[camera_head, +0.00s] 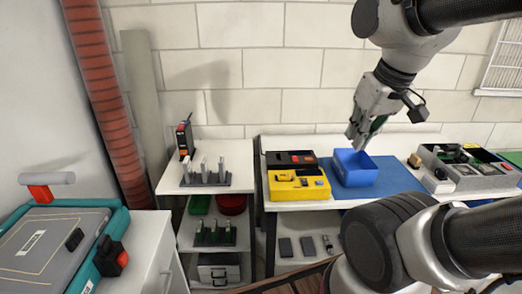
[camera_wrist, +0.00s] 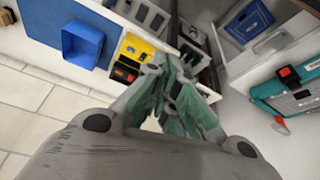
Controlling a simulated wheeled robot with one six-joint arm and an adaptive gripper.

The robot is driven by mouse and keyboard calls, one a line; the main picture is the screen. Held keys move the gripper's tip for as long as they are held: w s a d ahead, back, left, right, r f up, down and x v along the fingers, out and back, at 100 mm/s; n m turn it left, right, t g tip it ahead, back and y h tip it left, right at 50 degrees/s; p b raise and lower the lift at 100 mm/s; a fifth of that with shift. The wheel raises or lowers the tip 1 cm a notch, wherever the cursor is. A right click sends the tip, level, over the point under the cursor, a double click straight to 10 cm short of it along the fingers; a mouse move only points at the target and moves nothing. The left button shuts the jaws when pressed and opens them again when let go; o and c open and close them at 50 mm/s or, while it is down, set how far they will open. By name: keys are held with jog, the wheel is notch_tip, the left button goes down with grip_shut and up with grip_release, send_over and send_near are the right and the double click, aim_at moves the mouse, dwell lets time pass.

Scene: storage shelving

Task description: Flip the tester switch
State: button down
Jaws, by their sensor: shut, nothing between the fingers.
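No switch is clear enough to name with certainty. A grey tester-like unit (camera_head: 462,172) with green boards and a small red part stands at the right end of the table. A yellow device (camera_head: 298,187) with small dark parts on top sits at the table's left end, and also shows in the wrist view (camera_wrist: 140,49). A black device (camera_head: 290,158) lies behind it. My gripper (camera_head: 354,143) is shut and empty, pointing down above the blue bin in the head view. Its greenish fingers (camera_wrist: 176,100) meet in the middle of the wrist view, clear of everything.
An open blue bin (camera_head: 355,168) stands on a blue mat (camera_head: 390,190) between the devices. A white shelf unit (camera_head: 205,172) with a rack of upright parts is left of the table. A teal-edged case (camera_head: 60,240) with red parts lies at front left.

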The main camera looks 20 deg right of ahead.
notch_tip(320, 180, down, 2)
jog(key=w+g, duration=0.1)
jog(key=n+g, duration=0.5)
jog(key=n, duration=0.4)
send_over(301, 186)
notch_tip(301, 186, down, 14)
jog(key=w+d+r+n, duration=0.1)
jog(key=w+n, duration=0.2)
jog(key=f+n, duration=0.1)
jog(key=f, duration=0.3)
jog(key=s+f+n, duration=0.1)
jog(key=f, duration=0.4)
jog(key=s+f, duration=0.1)
jog(key=f, duration=0.3)
jog(key=shift+s+a+f+n, duration=0.15)
jog(key=shift+a+f+n, duration=0.15)
jog(key=shift+n, duration=0.1)
